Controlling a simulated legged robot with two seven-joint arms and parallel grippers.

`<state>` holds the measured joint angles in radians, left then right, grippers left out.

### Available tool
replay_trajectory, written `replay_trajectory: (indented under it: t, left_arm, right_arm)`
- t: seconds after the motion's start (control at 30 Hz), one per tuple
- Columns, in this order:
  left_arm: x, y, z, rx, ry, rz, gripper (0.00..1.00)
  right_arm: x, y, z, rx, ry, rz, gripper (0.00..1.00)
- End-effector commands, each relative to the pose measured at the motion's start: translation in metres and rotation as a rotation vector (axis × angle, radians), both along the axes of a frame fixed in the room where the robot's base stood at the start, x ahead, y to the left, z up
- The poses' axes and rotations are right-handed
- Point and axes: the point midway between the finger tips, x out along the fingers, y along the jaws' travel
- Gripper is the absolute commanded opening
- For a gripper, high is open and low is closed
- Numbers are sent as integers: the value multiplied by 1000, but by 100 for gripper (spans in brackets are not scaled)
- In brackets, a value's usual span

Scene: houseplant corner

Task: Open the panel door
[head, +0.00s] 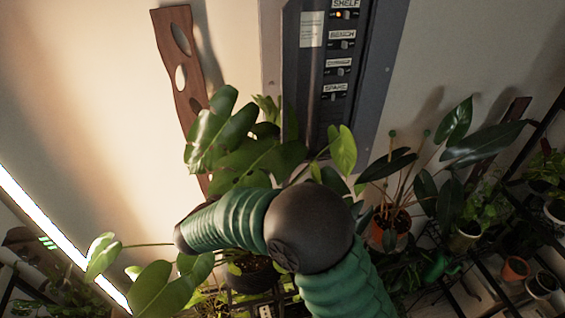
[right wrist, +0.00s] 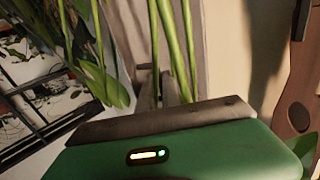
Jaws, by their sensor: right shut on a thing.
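The panel (head: 340,70) is a tall blue-grey box on the wall at the top of the head view. A dark strip with labelled switches shows, SHELF at the top and SPARE at the bottom, with an orange light by SHELF. I cannot tell which part is the door. In the right wrist view my right gripper (right wrist: 158,88) has its grey fingers among tall green plant stems (right wrist: 171,45). The fingers look closed on a stem, partly hidden by the gripper's body. No part of the panel is clear in that view. My left gripper is not in view.
A leafy plant (head: 240,145) stands below and left of the panel, close to my arm. More potted plants (head: 390,222) fill dark shelving at the right. A wavy wooden board (head: 181,75) is on the wall. A bright light bar (head: 60,235) is at left.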

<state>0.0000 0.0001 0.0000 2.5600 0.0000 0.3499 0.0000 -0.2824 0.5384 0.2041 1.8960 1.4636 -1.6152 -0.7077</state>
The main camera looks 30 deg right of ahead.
Motion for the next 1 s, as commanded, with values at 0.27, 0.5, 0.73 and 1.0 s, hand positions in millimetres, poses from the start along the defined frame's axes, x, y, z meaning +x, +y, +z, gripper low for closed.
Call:
replay_trajectory:
  t: [0.27,0.5,0.73,1.0]
  left_arm:
    - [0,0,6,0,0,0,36]
    - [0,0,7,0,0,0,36]
    - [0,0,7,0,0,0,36]
    - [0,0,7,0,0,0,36]
  right_arm:
    - [17,12,1,-2,0,-2,0]
    - [21,15,1,-2,-1,-3,0]
    - [21,14,1,-2,-1,-4,0]
    - [21,15,1,-2,-1,-3,29]
